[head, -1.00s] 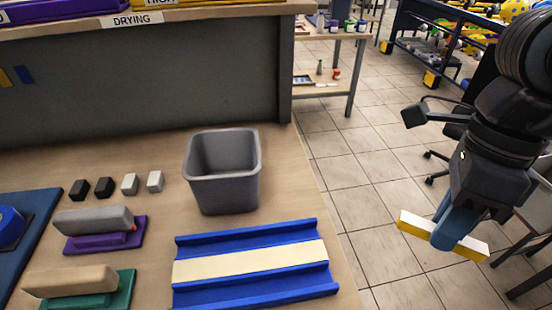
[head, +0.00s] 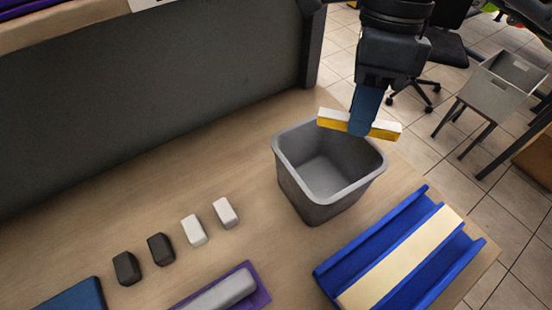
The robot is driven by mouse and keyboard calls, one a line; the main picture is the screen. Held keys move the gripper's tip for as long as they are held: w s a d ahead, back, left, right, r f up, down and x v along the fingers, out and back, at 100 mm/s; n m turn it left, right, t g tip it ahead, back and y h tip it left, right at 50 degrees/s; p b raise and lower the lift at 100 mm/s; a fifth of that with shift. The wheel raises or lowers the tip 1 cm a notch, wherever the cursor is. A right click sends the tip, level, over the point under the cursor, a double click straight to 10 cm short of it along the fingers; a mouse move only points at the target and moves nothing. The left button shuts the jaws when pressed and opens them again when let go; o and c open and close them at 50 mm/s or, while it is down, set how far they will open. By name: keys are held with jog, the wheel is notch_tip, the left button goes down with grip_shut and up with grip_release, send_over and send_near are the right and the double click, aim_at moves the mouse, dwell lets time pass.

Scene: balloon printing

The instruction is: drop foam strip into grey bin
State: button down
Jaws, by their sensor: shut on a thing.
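The foam strip (head: 335,119), white on top with a yellow side, is held crosswise in my gripper (head: 360,127). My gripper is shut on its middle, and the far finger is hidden. The grey bin (head: 300,190) stands upright on the table, open at the top, and its visible inside is empty. In the head view the strip overlaps the bin's back right rim. It appears above the bin's far side; I cannot tell its exact height or whether it touches the rim.
A blue tray (head: 352,262) with a cream strip lies right of the bin. Black blocks (head: 161,249) and white blocks (head: 225,212) stand to the left. A purple holder with a grey bar (head: 226,291) is in front. A dark panel (head: 150,100) rises behind.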

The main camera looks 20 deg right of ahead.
jog(key=shift+w+a, duration=0.2)
jog(key=shift+a, duration=0.15)
jog(key=shift+w+a+f, duration=0.1)
jog(key=shift+a+f, duration=0.05)
jog(key=shift+f, duration=0.15)
jog(key=shift+w+d+b+x, duration=0.15)
jog(key=shift+b+x, duration=0.1)
jog(key=shift+x, duration=0.65)
jog(key=shift+w+d+b+x, duration=0.15)
jog(key=shift+b+x, duration=0.1)
jog(key=shift+x, duration=0.6)
jog(key=shift+w+b+x, duration=0.15)
jog(key=shift+b+x, duration=0.1)
jog(key=shift+x, duration=0.65)
jog(key=shift+f, duration=0.1)
jog(key=c, duration=0.9)
grip_release()
jog(key=shift+c, duration=0.2)
jog(key=b+v, duration=0.1)
jog(key=v, duration=0.6)
jog(key=shift+r, duration=0.4)
